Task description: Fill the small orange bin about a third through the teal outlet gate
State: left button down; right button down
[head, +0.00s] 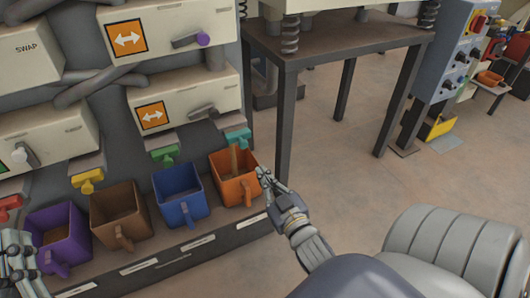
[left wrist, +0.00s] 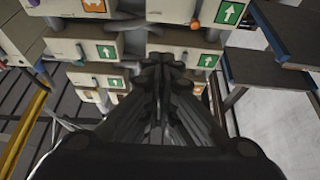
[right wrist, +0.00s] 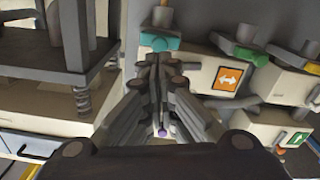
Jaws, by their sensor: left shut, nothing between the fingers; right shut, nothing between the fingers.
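The small orange bin (head: 241,193) stands at the right end of the bin row, under the teal outlet gate (head: 237,137). A tan vertical streak (head: 233,160), like a falling stream, shows between gate and bin; the fill level is hard to tell. My right gripper (head: 264,175) is shut and empty beside the bin's right side, below and right of the gate. The teal gate also shows in the right wrist view (right wrist: 160,42), beyond the fingertips. My left gripper (head: 14,258) is shut and empty at the left edge, beside the purple bin (head: 65,250).
A blue bin (head: 182,208), a brown bin (head: 118,218) and the purple bin stand left of the orange one. Green (head: 164,154), yellow (head: 88,179) and red (head: 9,204) gates sit above the row. A dark-legged table (head: 330,45) stands behind right; floor there is clear.

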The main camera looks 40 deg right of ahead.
aim_at(244, 146)
jog(key=shift+w, duration=0.1)
dwell(0.4)
